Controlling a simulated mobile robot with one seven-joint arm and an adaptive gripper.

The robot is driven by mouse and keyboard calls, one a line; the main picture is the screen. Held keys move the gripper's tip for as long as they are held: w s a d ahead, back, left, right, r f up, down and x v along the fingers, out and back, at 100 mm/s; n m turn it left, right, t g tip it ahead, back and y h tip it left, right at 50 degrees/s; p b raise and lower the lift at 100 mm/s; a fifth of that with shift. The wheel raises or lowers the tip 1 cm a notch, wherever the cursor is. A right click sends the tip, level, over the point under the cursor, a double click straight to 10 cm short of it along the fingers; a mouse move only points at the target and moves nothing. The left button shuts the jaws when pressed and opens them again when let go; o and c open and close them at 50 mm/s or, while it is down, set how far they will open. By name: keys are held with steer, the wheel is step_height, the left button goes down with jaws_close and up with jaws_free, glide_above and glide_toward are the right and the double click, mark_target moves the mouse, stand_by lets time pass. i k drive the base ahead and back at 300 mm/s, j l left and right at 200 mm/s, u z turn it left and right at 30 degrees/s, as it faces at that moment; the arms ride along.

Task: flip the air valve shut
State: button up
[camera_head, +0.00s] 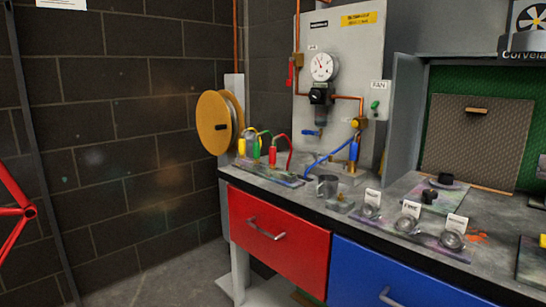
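A wall panel (340,50) above the bench carries the air fittings. A red lever handle (290,73) hangs upright at the panel's left edge, roughly in line with the copper pipe (297,25) beside it. A small blue lever (311,133) lies about level below the black regulator (320,96). No readable label shows which of these is the air valve. A round white gauge (322,66) sits above the regulator, its needle pointing up and left. My gripper is not in view.
A grey bench (300,190) with red (280,240) and blue drawers stands below the panel. A yellow hose reel (214,122) juts out at left. Floor at front left looks clear.

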mark_target(288, 83)
steer(key=i+j+z, duration=0.3)
steer(key=i+j, duration=0.15)
steer(key=i, duration=0.15)
steer(key=i+j+z, duration=0.35)
steer(key=i+j, duration=0.25)
steer(key=i+j+z, duration=0.3)
steer(key=i+j, duration=0.15)
steer(key=j, duration=0.35)
steer(key=i+l, duration=0.4)
